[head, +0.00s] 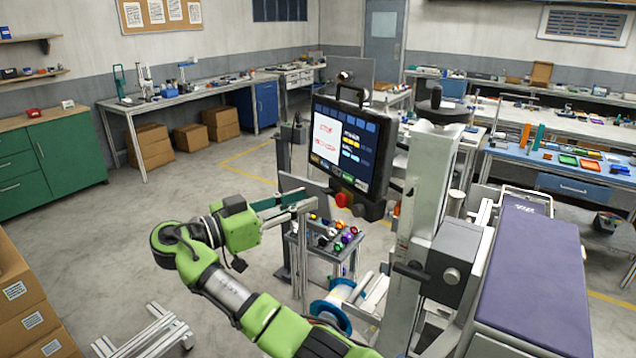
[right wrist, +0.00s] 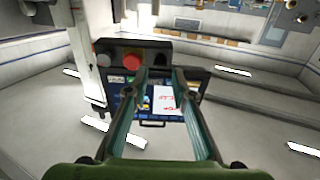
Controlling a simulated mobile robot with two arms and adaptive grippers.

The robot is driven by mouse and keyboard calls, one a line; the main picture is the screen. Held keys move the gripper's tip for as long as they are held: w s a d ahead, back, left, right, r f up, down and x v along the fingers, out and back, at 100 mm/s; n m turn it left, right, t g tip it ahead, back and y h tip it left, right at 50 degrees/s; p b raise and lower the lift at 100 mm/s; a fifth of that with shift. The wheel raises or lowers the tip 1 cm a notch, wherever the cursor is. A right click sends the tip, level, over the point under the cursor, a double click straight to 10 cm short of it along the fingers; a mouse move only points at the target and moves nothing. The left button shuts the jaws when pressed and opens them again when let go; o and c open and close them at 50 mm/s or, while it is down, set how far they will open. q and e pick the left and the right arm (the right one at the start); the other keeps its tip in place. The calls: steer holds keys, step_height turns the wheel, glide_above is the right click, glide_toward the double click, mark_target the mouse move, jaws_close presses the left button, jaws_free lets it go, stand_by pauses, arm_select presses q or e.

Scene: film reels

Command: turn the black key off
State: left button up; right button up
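A black-framed control panel (head: 348,150) with a lit screen stands upright on a machine; it shows upside down in the right wrist view (right wrist: 191,84). A red button (head: 343,199) sits on its lower edge, and also shows in the right wrist view (right wrist: 131,61). A dark round knob (head: 372,210) is beside the button; I cannot make out for sure which part is the black key or how it is turned. My right gripper (head: 308,197) is in front of the panel, apart from it. Its two fingers (right wrist: 159,73) are spread with nothing between them. My left gripper is not in view.
A grey metal column (head: 428,190) rises right of the panel, beside a purple-topped bench (head: 535,265). A small stand with coloured knobs (head: 335,238) is below the panel. Open floor (head: 110,240) lies to the left.

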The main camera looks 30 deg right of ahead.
mark_target(323, 191)
steer(key=d+p, duration=0.1)
steer(key=d, duration=0.3)
steer(key=shift+w+r+p, duration=0.1)
steer(key=shift+r+p, duration=0.05)
steer(key=shift+p, duration=0.2)
steer(key=shift+d+f, duration=0.2)
steer(key=shift+d, duration=0.2)
jaws_close()
